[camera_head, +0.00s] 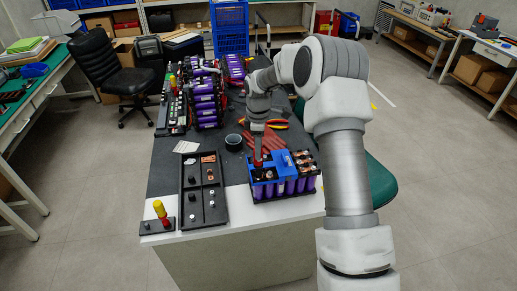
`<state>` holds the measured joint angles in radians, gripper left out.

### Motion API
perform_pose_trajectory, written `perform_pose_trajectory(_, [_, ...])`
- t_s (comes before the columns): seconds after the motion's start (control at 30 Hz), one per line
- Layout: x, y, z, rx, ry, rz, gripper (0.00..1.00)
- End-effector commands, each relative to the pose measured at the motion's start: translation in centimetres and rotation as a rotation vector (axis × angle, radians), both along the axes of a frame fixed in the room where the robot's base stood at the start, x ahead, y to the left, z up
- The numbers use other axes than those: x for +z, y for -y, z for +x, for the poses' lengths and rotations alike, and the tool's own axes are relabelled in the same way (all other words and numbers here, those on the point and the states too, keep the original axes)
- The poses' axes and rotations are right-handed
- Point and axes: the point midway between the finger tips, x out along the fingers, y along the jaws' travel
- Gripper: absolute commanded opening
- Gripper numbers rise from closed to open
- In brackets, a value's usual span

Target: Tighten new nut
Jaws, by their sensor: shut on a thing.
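The battery module (286,186) stands at the front right of the table, with purple cells, a blue top and copper-coloured pieces on it. My gripper (258,158) points down over the left part of the module. It is shut on a small reddish thing, perhaps a driver, whose lower end reaches the module's top at the left. I cannot tell whether it touches a nut; the nut is too small or hidden to make out. A black parts tray (203,218) with small metal parts in its compartments lies left of the module.
A yellow-and-red handled tool (160,210) stands in a black holder at the front left. A dark cup (233,142), red gloves (268,141) and orange-handled pliers (277,124) lie behind the module. More purple battery packs (205,105) fill the back. The front white strip is mostly clear.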

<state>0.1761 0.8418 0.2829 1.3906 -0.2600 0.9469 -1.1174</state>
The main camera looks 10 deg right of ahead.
Motion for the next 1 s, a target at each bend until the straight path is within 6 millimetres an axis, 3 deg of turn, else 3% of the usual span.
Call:
perform_pose_trajectory(0.57, [5.7, 0.0, 0.0, 0.000, 0.002, -0.001, 0.00])
perform_pose_trajectory(1.0, [6.5, 0.0, 0.1, 0.001, 0.002, 0.000, 0.00])
